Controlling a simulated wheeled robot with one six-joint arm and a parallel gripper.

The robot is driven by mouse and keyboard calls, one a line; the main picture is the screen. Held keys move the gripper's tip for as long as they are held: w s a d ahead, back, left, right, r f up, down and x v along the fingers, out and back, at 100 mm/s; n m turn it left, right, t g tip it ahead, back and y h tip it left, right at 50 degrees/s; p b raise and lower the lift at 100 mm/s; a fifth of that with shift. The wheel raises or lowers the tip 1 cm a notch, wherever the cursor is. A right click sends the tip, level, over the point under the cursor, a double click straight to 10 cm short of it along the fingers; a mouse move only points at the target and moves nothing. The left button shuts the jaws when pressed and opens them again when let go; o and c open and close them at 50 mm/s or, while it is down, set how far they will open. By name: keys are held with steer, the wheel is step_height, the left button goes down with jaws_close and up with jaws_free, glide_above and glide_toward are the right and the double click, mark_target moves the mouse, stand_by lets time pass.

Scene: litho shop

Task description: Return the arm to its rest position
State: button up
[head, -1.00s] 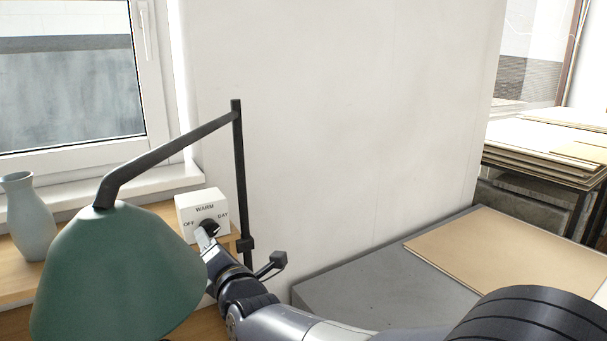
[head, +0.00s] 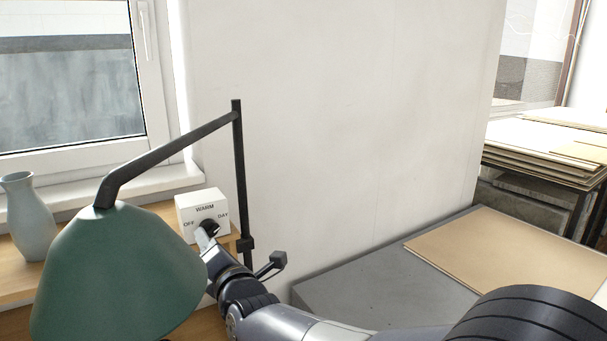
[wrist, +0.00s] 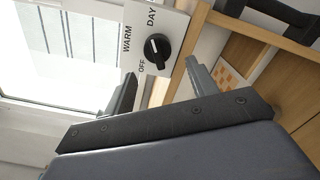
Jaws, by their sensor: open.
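My arm reaches from the lower right of the head view to the switch box. My gripper (head: 208,236) is open, partly hidden by the green lamp shade. In the wrist view my gripper (wrist: 160,78) has its two fingers apart with nothing between them. The black knob (wrist: 157,50) lies just beyond the fingertips, on a white box (wrist: 165,25) marked OFF, WARM and DAY. The box also shows in the head view (head: 203,206), its knob partly covered by a fingertip. I cannot tell for certain which mark the knob points to.
The green lamp shade (head: 120,275) hangs close left of my gripper. Its dark upright pole (head: 240,170) stands just right of the box. A grey-green vase (head: 28,215) stands at left. A grey bench (head: 370,290) holds a tan board (head: 510,250). The wall is bare.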

mark_target(208, 227)
steer(key=w+m, duration=0.1)
steer(key=m, duration=0.3)
steer(key=w+a+m+b, duration=0.1)
steer(key=m, duration=0.4)
steer(key=w+r+m, duration=0.1)
steer(key=m, duration=0.4)
steer(key=shift+w+a+r, duration=0.1)
steer(key=shift+w+a, duration=0.05)
steer(key=shift+a, duration=0.25)
steer(key=m+b, duration=0.1)
steer(key=m, duration=0.1)
steer(key=m+b, duration=0.1)
steer(key=m, duration=0.2)
steer(key=shift+w+d+r, duration=0.1)
steer(key=shift+d+r, duration=0.05)
steer(key=shift+r, duration=0.05)
steer(key=shift+m, duration=0.3)
steer(key=shift+d, duration=0.1)
